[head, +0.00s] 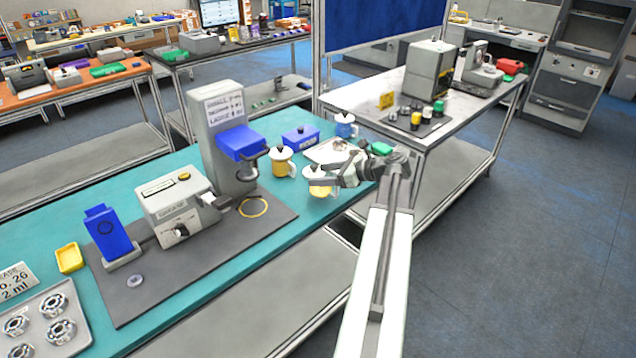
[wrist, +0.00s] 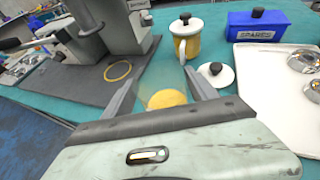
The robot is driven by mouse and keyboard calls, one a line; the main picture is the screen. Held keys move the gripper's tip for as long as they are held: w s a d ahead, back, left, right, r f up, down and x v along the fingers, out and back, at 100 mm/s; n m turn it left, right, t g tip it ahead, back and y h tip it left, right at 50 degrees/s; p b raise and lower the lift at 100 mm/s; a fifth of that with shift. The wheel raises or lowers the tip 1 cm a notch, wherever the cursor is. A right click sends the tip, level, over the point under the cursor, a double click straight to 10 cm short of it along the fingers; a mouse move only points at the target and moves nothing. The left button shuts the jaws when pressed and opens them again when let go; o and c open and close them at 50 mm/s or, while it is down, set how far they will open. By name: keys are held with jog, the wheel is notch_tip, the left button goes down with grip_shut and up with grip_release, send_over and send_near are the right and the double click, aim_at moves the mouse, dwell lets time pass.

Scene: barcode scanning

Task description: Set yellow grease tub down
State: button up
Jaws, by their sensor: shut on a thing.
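My gripper (head: 336,184) reaches over the right end of the teal bench (head: 225,275). It is shut on the yellow grease tub (head: 320,191). In the wrist view, the tub's round yellow part (wrist: 167,98) shows between the two fingers (wrist: 163,98); the palm hides the rest. I cannot tell whether the tub touches the bench. A white lid with a black knob (wrist: 216,76) shows just beyond the right finger and seems to lie flat on the bench. A second yellow tub with a white lid (head: 283,164) stands upright behind.
A grey mat (head: 205,272) with a yellow ring (head: 253,207) and a grey press (head: 226,150) lies left of my gripper. A white tray (wrist: 268,110) with metal parts is on the right. A blue SPARES box (head: 299,138) and a blue tub (head: 345,127) stand behind.

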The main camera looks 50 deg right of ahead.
jog(key=f+b, duration=0.1)
jog(key=f, duration=0.2)
jog(key=shift+s+b, duration=0.2)
jog(key=shift+b, duration=0.1)
jog(key=shift+s+f, duration=0.15)
jog(key=shift+w+a, duration=0.15)
jog(key=shift+w, duration=0.15)
jog(key=o, duration=1.4)
